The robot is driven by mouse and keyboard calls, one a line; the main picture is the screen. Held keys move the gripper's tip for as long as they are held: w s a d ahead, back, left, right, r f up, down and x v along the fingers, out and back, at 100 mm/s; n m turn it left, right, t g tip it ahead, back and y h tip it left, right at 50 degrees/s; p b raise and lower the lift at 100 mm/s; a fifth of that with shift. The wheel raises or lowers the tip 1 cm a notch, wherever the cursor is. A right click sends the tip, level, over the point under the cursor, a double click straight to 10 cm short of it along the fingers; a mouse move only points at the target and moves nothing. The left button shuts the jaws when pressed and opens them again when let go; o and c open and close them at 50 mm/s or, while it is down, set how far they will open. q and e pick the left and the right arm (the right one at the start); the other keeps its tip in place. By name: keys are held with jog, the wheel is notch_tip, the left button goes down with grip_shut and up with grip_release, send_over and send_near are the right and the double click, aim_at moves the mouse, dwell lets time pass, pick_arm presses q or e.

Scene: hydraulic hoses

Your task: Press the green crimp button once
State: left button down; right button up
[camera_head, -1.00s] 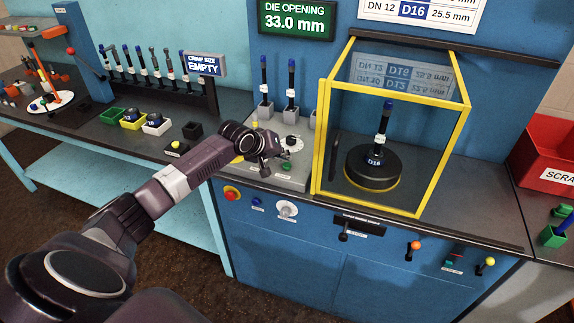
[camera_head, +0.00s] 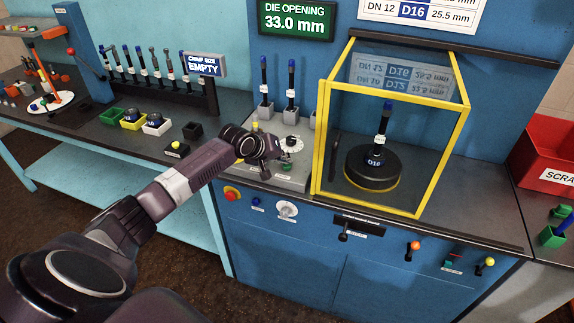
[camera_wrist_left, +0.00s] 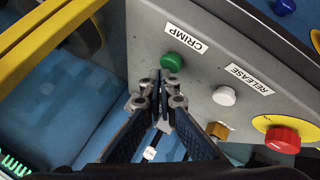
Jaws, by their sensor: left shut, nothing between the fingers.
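The green crimp button (camera_wrist_left: 172,62) sits on a grey panel beside a white CRIMP label (camera_wrist_left: 186,38) in the left wrist view. My left gripper (camera_wrist_left: 160,80) is shut and empty, and its fingertips appear just below the button in that picture. I cannot tell whether they touch it. In the head view my left gripper (camera_head: 265,170) is over the grey control panel in front of the press. My right gripper is not in view.
A white button (camera_wrist_left: 224,96) by a RELEASE label and a red button (camera_wrist_left: 283,139) on a yellow base are close by. The yellow-framed guard (camera_head: 320,150) stands right of the panel, around a black die marked D16 (camera_head: 372,170).

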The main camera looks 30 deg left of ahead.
aim_at(285, 166)
pick_arm(q)
jog(key=shift+s+f, duration=0.1)
jog(key=shift+f, duration=0.45)
dwell(0.9)
jog(key=shift+r, duration=0.1)
jog(key=shift+r+p, duration=0.85)
jog(key=shift+p, duration=0.1)
notch_tip(285, 166, up, 5)
jog(key=p, duration=0.5)
dwell(0.4)
